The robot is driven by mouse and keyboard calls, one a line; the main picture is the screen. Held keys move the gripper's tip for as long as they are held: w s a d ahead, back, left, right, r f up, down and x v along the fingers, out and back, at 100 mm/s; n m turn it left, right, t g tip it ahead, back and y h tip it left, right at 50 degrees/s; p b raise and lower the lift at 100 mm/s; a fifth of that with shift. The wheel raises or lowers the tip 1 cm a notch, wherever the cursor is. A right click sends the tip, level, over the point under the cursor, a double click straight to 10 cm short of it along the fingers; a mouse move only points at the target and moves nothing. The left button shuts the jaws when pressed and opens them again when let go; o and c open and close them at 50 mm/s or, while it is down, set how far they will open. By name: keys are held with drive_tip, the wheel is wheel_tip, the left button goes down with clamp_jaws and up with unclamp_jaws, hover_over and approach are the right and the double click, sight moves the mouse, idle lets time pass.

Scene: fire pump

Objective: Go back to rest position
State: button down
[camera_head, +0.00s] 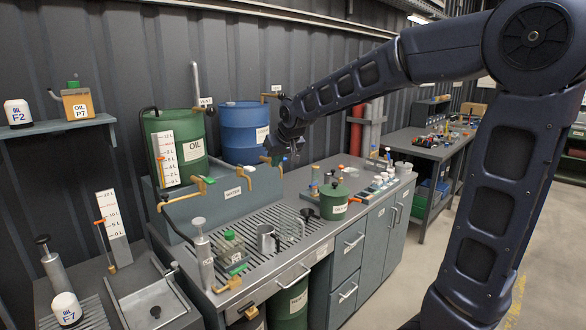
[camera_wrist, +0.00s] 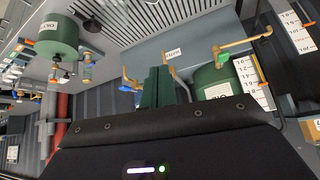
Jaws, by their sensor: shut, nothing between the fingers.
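My arm reaches in from the right in the head view. My gripper (camera_head: 277,160) is in the air above the back of the metal workbench (camera_head: 290,232), in front of the blue WATER drum (camera_head: 243,128). In the wrist view its dark green fingers (camera_wrist: 160,86) are together and hold nothing. The arm is stretched out, its forearm sloping down to the left. Some of the wall and bench behind the arm is hidden.
The green OIL drum (camera_head: 180,143) stands left of the blue one, with brass taps below. A glass bottle (camera_head: 232,250), a metal mug (camera_head: 267,239) and a green canister (camera_head: 334,201) stand on the bench. A second table (camera_head: 428,150) is at the back right. Floor is clear in front.

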drive_tip(key=s+d+m+h, duration=0.15)
drive_tip(key=s+d, duration=0.25)
drive_tip(key=d, duration=0.9)
drive_tip(key=s+d+f+m+h, duration=0.1)
drive_tip(key=s+d+f+m, duration=0.1)
drive_tip(key=s+d, duration=0.7)
drive_tip(key=s+d+f+m+g+h, duration=0.1)
drive_tip(key=s+d+f+m, duration=0.1)
drive_tip(key=s+d, duration=0.8)
drive_tip(key=shift+d+f+m+g, duration=0.35)
drive_tip(key=shift+d+f, duration=0.2)
drive_tip(key=shift+f, duration=0.15)
drive_tip(key=shift+w, duration=0.1)
